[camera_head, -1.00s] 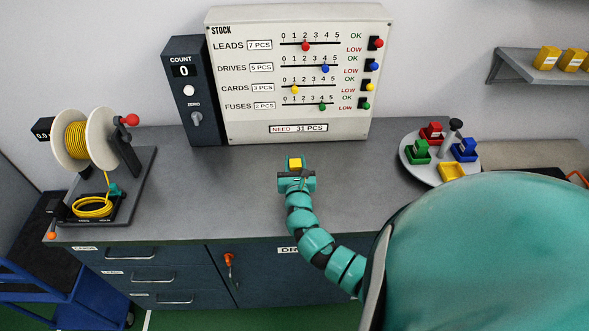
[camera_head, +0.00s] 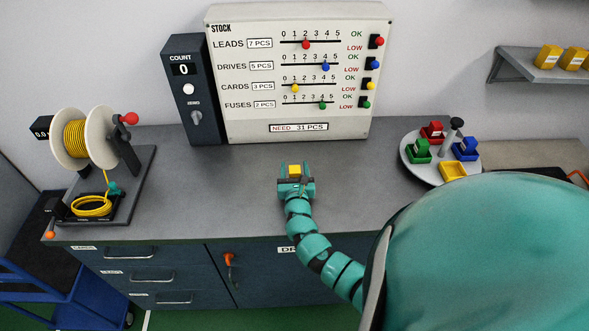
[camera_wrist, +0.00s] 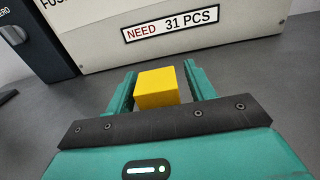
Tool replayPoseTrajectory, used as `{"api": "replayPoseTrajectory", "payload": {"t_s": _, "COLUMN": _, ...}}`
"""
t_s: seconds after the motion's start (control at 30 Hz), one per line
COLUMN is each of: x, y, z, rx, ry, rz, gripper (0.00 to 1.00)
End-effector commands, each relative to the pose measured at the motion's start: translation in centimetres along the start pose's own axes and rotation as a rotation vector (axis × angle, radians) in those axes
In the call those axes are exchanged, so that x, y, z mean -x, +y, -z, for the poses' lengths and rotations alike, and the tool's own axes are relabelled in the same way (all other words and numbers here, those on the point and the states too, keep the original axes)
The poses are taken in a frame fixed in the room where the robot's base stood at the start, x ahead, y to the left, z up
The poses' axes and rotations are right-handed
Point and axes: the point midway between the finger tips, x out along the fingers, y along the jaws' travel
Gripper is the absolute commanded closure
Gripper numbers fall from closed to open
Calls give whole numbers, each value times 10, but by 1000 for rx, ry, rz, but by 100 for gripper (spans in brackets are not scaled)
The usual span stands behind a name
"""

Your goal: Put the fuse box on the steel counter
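The fuse box (camera_head: 295,170) is a small yellow block between the fingers of my gripper (camera_head: 296,173). In the wrist view the yellow fuse box (camera_wrist: 157,88) sits between the two teal fingers of my gripper (camera_wrist: 160,85), which look shut on it. The box is over the middle of the grey steel counter (camera_head: 230,190). I cannot tell whether its underside touches the counter; its lower part is hidden by the gripper.
A stock board (camera_head: 300,75) and a count box (camera_head: 190,90) stand at the back. A cable reel (camera_head: 100,140) is at the left. A round stand (camera_head: 412,161) with coloured holders, including an empty yellow tray (camera_head: 453,171), is at the right. The counter around my gripper is clear.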

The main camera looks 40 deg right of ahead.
Motion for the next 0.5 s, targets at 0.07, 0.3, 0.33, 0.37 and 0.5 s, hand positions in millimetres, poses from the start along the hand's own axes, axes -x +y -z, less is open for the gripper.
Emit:
{"api": "replayPoseTrajectory", "payload": {"t_s": 0.07, "x": 0, "y": 0, "z": 0, "rx": 0, "ry": 0, "rz": 0, "gripper": 46}}
{"api": "replayPoseTrajectory", "payload": {"t_s": 0.3, "x": 8, "y": -1, "z": -2, "rx": 3, "ry": -1, "rz": 0, "gripper": 46}}
{"api": "replayPoseTrajectory", "payload": {"t_s": 0.33, "x": 11, "y": -1, "z": -2, "rx": 3, "ry": -1, "rz": 0, "gripper": 46}}
{"api": "replayPoseTrajectory", "payload": {"t_s": 0.37, "x": 15, "y": -1, "z": -2, "rx": 2, "ry": -2, "rz": -1, "gripper": 46}}
{"api": "replayPoseTrajectory", "payload": {"t_s": 0.5, "x": 34, "y": 0, "z": -1, "rx": 2, "ry": 0, "rz": -2, "gripper": 46}}
